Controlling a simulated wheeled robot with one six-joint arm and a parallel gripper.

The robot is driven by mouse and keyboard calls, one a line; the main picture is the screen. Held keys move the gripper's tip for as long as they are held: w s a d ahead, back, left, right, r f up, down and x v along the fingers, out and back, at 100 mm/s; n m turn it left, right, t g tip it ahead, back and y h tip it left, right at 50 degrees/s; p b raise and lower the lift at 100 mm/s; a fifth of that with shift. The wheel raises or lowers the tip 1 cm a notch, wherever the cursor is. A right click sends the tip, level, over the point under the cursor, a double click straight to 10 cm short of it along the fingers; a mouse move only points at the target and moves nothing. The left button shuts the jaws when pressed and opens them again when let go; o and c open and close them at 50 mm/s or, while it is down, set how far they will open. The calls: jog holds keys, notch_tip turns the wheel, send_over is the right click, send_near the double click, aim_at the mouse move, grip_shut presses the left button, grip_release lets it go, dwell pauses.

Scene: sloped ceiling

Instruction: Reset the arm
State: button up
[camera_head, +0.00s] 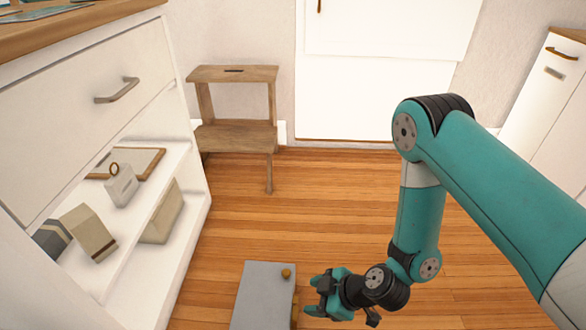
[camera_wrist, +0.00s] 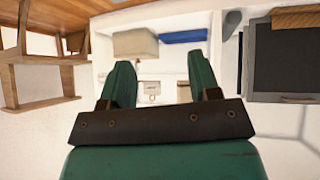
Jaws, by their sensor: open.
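My arm reaches in from the right in the head view and bends down, with my gripper (camera_head: 316,297) low over the floor area, close to the right side of a grey box-like piece (camera_head: 258,295). In the wrist view my gripper (camera_wrist: 160,82) shows two green fingers spread apart, with nothing held between them. Past the fingers are the shelves of the white cabinet, a beige box (camera_wrist: 135,44) and a small light object with a ring (camera_wrist: 149,88).
A white cabinet (camera_head: 85,95) with open shelves stands at the left, holding several boxes. A wooden step stool (camera_head: 235,135) stands by the back wall. The wooden floor (camera_head: 320,200) in the middle is clear.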

notch_tip(320, 180, up, 22)
jog(key=w+m+g, duration=0.2)
jog(key=g, duration=0.1)
jog(key=s+d+r+m+h+p, duration=0.1)
jog(key=s+d+r+m, duration=0.1)
jog(key=s+d+r, duration=0.3)
jog(key=s+d+r+m+h, duration=0.2)
jog(key=s+r, duration=0.2)
jog(key=r, duration=0.3)
jog(key=s+d+r+m+h+p, duration=0.1)
jog(key=s+d+r+m, duration=0.25)
jog(key=r, duration=0.25)
notch_tip(320, 180, up, 37)
jog(key=p, duration=3.7)
jog(key=shift+s+a+n, duration=0.2)
jog(key=shift+a+n, duration=0.15)
jog(key=shift+n, duration=0.1)
